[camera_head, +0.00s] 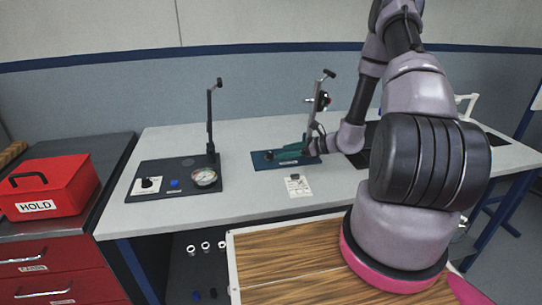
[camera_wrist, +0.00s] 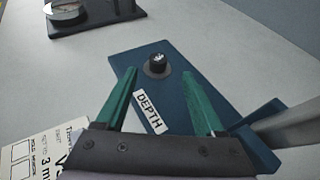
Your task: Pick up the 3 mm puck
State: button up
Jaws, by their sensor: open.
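A small black puck-like piece (camera_wrist: 158,62) with an unclear white mark on top sits in a grey ring on the blue plate (camera_wrist: 185,55) labelled DEPTH; I cannot read its size. In the head view the same plate (camera_head: 262,166) lies mid-bench with a small dark piece (camera_head: 268,156) at its left end. My gripper (camera_wrist: 160,76) is open, its green fingers apart, with the black piece just beyond the fingertips, between them in the picture and not held. In the head view my gripper (camera_head: 308,146) is over the plate's right part, its fingertips hard to make out.
A white card (camera_wrist: 42,150) with partly visible "3 m" text lies beside the plate; in the head view a dark piece sits on it. An upright post (camera_head: 316,105) rises by the plate. A dark gauge stand (camera_head: 170,190) is left. A red HOLD box (camera_head: 50,185) is far left.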

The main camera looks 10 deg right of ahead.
aim_at(272, 153)
jog(key=x, duration=0.5)
jog(key=shift+a+r, duration=0.1)
jog(key=shift+a, duration=0.25)
grip_shut()
